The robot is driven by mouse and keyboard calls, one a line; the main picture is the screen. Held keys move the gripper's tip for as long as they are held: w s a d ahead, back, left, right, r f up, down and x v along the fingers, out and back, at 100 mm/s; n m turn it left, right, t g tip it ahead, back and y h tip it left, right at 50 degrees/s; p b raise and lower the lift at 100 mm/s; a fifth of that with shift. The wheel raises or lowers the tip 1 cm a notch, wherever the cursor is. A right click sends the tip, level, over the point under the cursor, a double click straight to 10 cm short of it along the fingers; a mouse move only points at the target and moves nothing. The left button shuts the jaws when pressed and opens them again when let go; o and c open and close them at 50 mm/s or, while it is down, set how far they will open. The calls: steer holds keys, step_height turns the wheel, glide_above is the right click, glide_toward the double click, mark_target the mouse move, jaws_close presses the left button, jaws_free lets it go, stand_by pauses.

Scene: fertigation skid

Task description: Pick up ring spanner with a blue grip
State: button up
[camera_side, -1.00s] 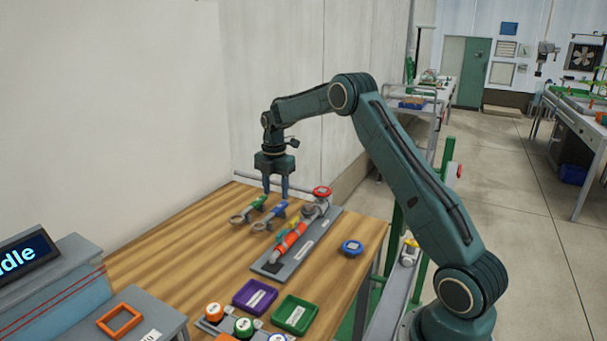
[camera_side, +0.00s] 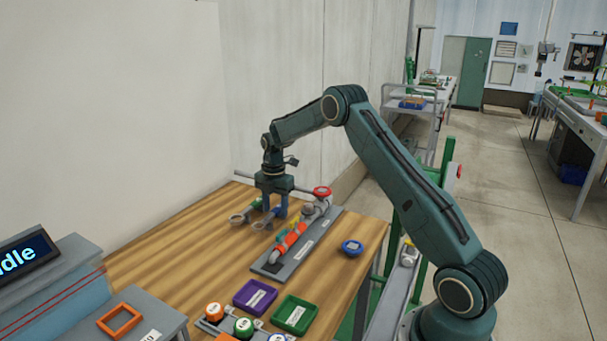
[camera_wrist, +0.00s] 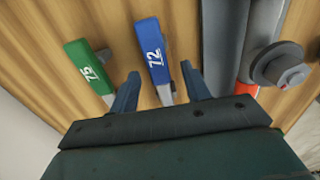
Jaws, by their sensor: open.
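The ring spanner with a blue grip (camera_wrist: 152,52), marked 72, lies on the wooden table. In the wrist view its grip and part of its metal shank sit between the two fingers of my open gripper (camera_wrist: 160,92). In the side view my gripper (camera_side: 268,216) is lowered over the spanners, and its fingers hide much of the blue grip. The blue spanner's metal ring (camera_side: 261,222) shows just in front of the fingers. No contact between fingers and spanner can be made out.
A green-gripped spanner (camera_wrist: 88,66), marked 75, lies close on the left. A grey rail with an orange-and-grey pipe assembly (camera_side: 290,240) lies close on the right. A blue round device (camera_side: 352,247), purple tray (camera_side: 240,301) and green tray (camera_side: 283,322) are further off.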

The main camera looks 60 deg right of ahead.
stand_by(0.4)
jaws_close()
steer(key=shift+r, duration=0.15)
step_height(320, 180, up, 20)
stand_by(0.8)
stand_by(0.6)
step_height(320, 180, up, 6)
glide_above(276, 210)
steer(key=shift+w, duration=0.1)
stand_by(0.8)
stand_by(0.3)
